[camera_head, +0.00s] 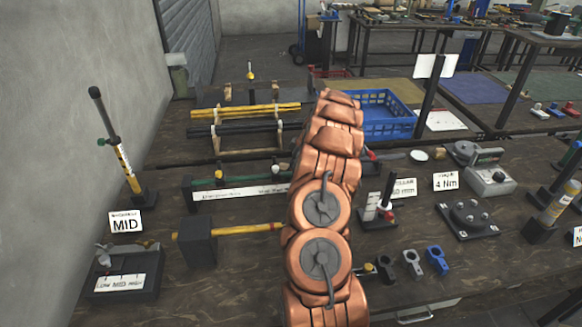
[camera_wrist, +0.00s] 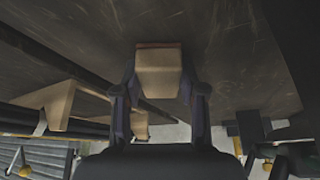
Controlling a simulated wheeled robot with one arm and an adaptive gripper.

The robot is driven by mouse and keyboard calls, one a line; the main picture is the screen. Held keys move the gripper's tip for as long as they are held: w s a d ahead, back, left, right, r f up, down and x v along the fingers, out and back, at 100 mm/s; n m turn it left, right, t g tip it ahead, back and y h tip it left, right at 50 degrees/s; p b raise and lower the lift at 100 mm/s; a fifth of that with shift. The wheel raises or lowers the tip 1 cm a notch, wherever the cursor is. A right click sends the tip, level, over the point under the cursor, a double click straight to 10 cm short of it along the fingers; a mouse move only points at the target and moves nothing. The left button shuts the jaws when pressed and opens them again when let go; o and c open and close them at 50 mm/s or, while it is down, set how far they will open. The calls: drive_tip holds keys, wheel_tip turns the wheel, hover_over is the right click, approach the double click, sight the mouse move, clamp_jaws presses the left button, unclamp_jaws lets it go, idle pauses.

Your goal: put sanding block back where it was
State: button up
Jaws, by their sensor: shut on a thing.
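The sanding block (camera_wrist: 159,76) shows in the wrist view as a tan block with a reddish-brown edge. My gripper (camera_wrist: 159,88) is shut on it, one dark finger on each side. The block's reddish-brown edge lies against the dark wooden tabletop in the wrist picture; I cannot tell whether it touches it. In the head view my copper arm hides both the gripper and the block.
A blue crate (camera_head: 386,116) stands behind my arm. A wooden rack with yellow and black bars (camera_head: 246,111) is at back left.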

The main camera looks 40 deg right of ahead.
drive_tip(key=shift+s+a+f+b, duration=0.15)
drive_tip(key=shift+s+f+b, duration=0.1)
drive_tip(key=shift+f+b, duration=0.75)
drive_tip(key=o, duration=0.8)
drive_tip(key=shift+r, duration=0.1)
drive_tip(key=shift+c, duration=0.2)
drive_tip(key=o, duration=0.4)
drive_tip(key=shift+w+f, duration=0.1)
drive_tip(key=shift+f, duration=0.1)
drive_tip(key=shift+o, duration=0.2)
drive_tip(key=shift+r, duration=0.15)
drive_tip(key=shift+r, duration=0.2)
drive_tip(key=shift+r, duration=0.15)
drive_tip(key=shift+w+r+p, duration=0.1)
drive_tip(key=shift+r+p, duration=0.55)
drive_tip(key=shift+p, duration=0.4)
drive_tip(key=b+v, duration=0.4)
drive_tip(key=v, duration=0.8)
